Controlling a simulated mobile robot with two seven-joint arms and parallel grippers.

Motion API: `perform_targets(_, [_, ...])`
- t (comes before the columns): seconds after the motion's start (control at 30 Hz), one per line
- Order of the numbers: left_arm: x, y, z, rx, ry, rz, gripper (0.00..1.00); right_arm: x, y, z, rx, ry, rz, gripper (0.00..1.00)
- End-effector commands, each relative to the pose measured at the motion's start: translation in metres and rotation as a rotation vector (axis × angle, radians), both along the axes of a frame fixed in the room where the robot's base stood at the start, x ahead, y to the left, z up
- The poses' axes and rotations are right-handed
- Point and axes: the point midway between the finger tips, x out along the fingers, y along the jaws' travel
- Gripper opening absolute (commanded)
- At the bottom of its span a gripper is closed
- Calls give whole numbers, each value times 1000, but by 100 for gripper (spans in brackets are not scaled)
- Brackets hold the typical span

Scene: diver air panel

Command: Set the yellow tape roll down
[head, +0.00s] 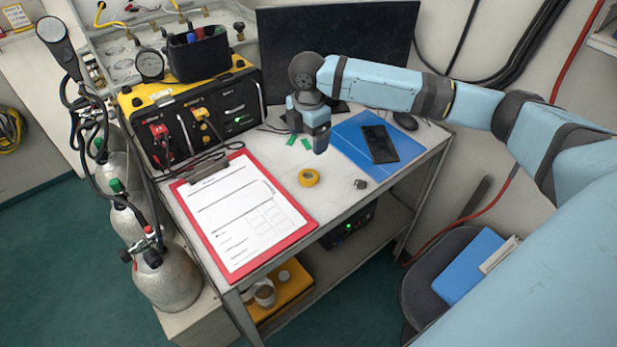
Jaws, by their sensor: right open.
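The yellow tape roll (309,177) lies flat on the light worktop, between the red clipboard and the blue folder. My right gripper (320,148) points down a little above and behind the roll, apart from it. It is open and holds nothing that I can see. My right arm reaches in from the right side. My left gripper does not show.
A red clipboard (268,250) with a paper form lies left of the roll. A blue folder (352,152) with a black phone (380,144) lies right. A small dark object (360,184) is nearby. A yellow-black panel (190,115) and monitor (335,50) stand behind.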

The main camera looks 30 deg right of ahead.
Motion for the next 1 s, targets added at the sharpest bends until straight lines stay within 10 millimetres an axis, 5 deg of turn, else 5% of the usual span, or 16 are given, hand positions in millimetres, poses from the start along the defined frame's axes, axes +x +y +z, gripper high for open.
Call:
perform_targets(0.4, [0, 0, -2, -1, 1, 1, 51, -1, 0, -73, 0, 9, 0, 83])
perform_targets(1.0, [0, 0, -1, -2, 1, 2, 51, 3, -2, -134, 1, 6, 1, 83])
